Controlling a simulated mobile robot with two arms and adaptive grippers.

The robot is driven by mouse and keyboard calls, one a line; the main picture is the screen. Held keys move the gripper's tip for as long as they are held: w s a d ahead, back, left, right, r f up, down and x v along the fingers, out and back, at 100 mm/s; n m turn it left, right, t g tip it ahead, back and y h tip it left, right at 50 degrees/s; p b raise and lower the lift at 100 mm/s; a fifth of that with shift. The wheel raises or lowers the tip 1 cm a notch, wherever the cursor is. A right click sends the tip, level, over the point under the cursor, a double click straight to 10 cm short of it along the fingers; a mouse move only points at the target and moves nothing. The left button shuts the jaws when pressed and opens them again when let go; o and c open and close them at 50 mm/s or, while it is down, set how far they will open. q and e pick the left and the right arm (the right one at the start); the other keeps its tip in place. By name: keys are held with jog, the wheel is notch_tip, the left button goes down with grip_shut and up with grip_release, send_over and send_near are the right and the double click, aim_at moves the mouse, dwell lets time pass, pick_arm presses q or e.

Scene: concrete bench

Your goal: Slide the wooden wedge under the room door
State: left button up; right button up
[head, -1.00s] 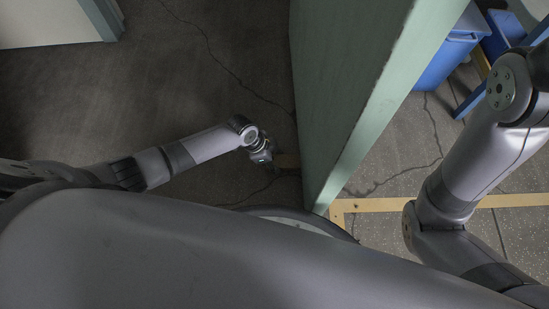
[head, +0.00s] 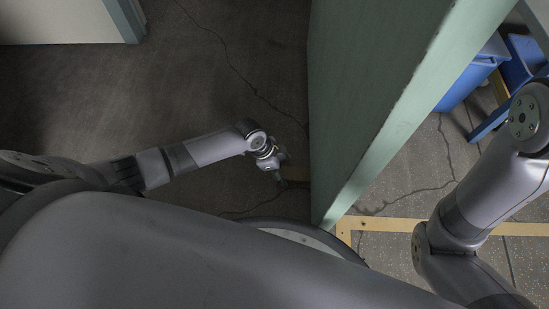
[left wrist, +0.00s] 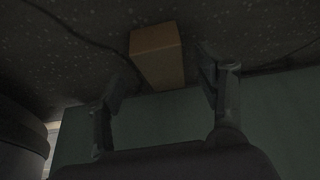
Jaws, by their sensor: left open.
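The wooden wedge (head: 297,173) is a tan block on the dark floor against the left face of the green room door (head: 365,110). In the left wrist view the wedge (left wrist: 157,55) shows between and beyond my fingertips, with its narrower end at the door (left wrist: 190,125). How far it reaches under the door is hidden.
Right of the door, a yellow floor line (head: 400,224) crosses speckled floor. Blue bins (head: 475,75) stand at the upper right. A pale panel with a blue-green edge (head: 128,20) is at the upper left. The cracked floor left of the door is open.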

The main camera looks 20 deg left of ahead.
pick_arm(q)
jog(key=v, duration=0.9)
